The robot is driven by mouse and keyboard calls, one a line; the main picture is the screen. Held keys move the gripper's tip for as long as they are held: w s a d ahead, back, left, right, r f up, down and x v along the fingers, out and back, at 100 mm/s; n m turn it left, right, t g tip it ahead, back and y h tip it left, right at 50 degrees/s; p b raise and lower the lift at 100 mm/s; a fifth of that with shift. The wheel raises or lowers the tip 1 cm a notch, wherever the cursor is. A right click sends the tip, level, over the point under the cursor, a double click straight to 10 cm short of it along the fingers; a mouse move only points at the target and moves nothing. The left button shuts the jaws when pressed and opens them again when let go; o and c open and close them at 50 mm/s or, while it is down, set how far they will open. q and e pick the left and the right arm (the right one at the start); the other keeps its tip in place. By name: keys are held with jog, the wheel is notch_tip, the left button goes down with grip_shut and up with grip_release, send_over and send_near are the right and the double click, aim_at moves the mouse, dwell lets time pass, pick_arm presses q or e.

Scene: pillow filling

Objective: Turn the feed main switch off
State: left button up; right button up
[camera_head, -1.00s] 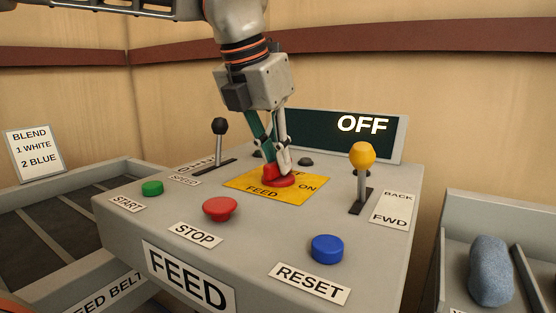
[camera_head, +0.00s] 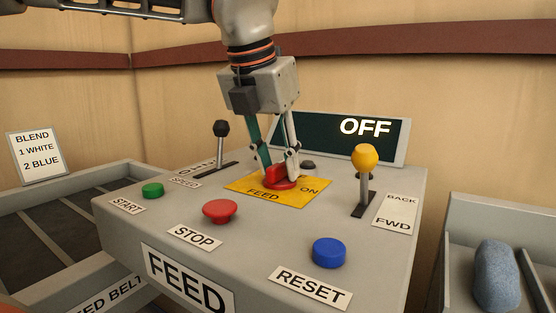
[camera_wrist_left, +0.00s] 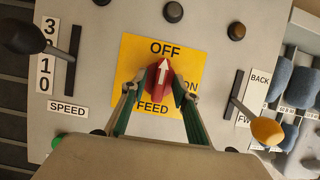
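The feed main switch is a red rotary knob (camera_head: 279,178) on a yellow plate (camera_head: 240,186) on top of the grey console. In the left wrist view the knob (camera_wrist_left: 159,80) has a white arrow that points up at the word OFF; ON is to its right. My left gripper (camera_head: 281,174) points down over the knob. Its fingers stand on either side of the knob, with the left wrist view showing gaps beside it, so it is open. The display (camera_head: 300,130) behind reads OFF. My right gripper is not in view.
A yellow-knobbed lever (camera_head: 365,158) stands right of the switch and a black-knobbed lever (camera_head: 221,129) to its left. Green (camera_head: 152,190), red (camera_head: 220,211) and blue (camera_head: 329,252) buttons are nearer the front. A bin (camera_head: 458,225) with a blue roll is at the right.

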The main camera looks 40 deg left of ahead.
pick_arm(q)
jog(key=shift+r, duration=0.15)
jog(key=v, duration=1.2)
dwell(0.3)
